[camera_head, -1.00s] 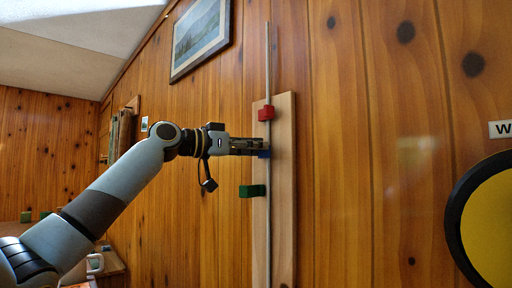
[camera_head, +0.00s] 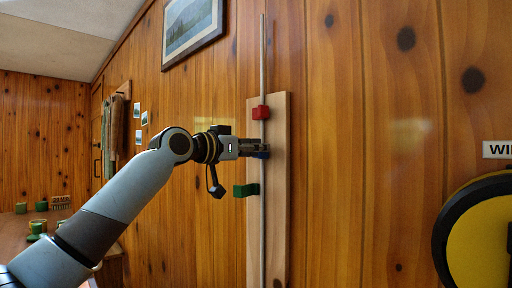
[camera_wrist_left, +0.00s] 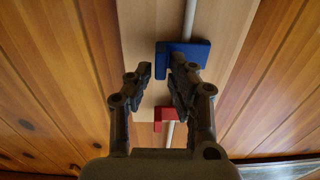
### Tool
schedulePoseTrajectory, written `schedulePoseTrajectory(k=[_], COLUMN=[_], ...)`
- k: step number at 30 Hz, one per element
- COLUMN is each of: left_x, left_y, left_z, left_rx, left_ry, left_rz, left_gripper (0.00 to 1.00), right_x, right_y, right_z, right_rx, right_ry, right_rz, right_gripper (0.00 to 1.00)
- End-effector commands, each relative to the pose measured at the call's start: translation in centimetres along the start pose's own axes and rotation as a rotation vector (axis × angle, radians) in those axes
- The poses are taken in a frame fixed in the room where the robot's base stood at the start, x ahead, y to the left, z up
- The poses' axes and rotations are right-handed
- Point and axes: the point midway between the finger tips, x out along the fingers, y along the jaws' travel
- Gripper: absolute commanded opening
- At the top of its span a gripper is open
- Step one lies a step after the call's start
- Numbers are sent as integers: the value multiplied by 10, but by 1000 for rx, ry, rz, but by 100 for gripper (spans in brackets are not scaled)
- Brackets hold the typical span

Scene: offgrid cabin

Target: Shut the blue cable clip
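The blue cable clip (camera_head: 262,155) sits on a light wooden board, on the upright grey cable (camera_head: 263,60). In the head view it is mostly hidden by my left gripper (camera_head: 264,148), which reaches in from the left. The wrist view shows the blue clip (camera_wrist_left: 196,50) just beyond the fingertips of my left gripper (camera_wrist_left: 160,76). The fingers are apart with nothing between them. The right-hand finger overlaps the clip in the picture; I cannot tell whether they touch. Whether the clip's flap is open is unclear. My right gripper is not in view.
A red clip (camera_head: 261,113) is above and a green clip (camera_head: 246,190) below, the green one sticking out left. The red clip shows in the wrist view (camera_wrist_left: 160,114). The board (camera_head: 281,220) is on a plank wall. A yellow and black round object (camera_head: 480,235) is at right.

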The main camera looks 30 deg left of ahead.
Motion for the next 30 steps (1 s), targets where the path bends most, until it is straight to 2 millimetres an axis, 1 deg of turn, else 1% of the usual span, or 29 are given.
schedulePoseTrajectory(k=[1,3,11,14,17,23,24,28,30], left_x=[0,0,-1,-8,-24,-65,-72,-92,-100], left_y=[0,0,0,-1,-2,0,-2,1,-4], left_z=[0,0,0,0,1,2,2,2,2], left_rx=[0,0,1,3,7,10,10,10,9], left_ry=[0,0,-1,-2,-3,-8,-7,-9,-6], left_rz=[0,0,0,-2,-2,1,-5,3,-13], left_gripper=[28,35,35,35,35,35,35,35,35], right_x=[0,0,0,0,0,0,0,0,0], right_y=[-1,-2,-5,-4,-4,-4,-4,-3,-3], right_z=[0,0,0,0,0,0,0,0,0], right_rx=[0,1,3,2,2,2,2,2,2], right_ry=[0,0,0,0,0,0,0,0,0], right_rz=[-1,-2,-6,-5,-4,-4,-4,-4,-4], right_gripper=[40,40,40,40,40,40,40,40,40])
